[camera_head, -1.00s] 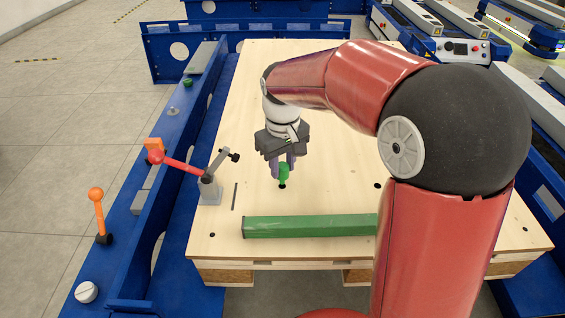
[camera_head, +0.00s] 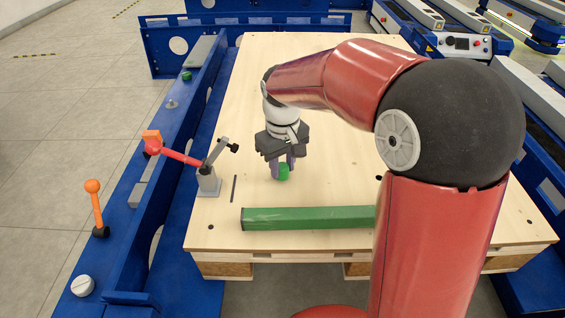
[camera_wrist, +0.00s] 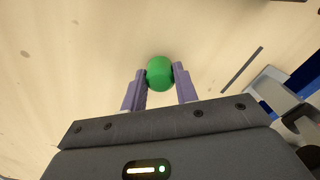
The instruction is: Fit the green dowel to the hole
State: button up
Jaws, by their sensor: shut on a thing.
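The green dowel (camera_head: 283,173) is upright between the fingertips of my gripper (camera_head: 281,166), right at the wooden board top (camera_head: 330,180). Only its rounded green head shows; no shaft shows above the board. The hole is hidden beneath the head, so its exact seating is not visible. In the wrist view the dowel head (camera_wrist: 160,73) sits between the two purple fingers of my gripper (camera_wrist: 160,80), which are shut on it.
A long green bar (camera_head: 310,217) lies in front of the gripper. A toggle clamp with a red handle (camera_head: 180,156) stands to the left, near a dark slot (camera_head: 233,188). An orange-knobbed lever (camera_head: 95,205) is on the blue frame. The board behind the gripper is clear.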

jog(key=shift+f, duration=0.45)
jog(key=o, duration=1)
jog(key=shift+r, duration=0.1)
jog(key=shift+o, duration=0.2)
notch_tip(320, 180, up, 8)
jog(key=shift+f+p, duration=0.1)
jog(key=shift+p, duration=0.55)
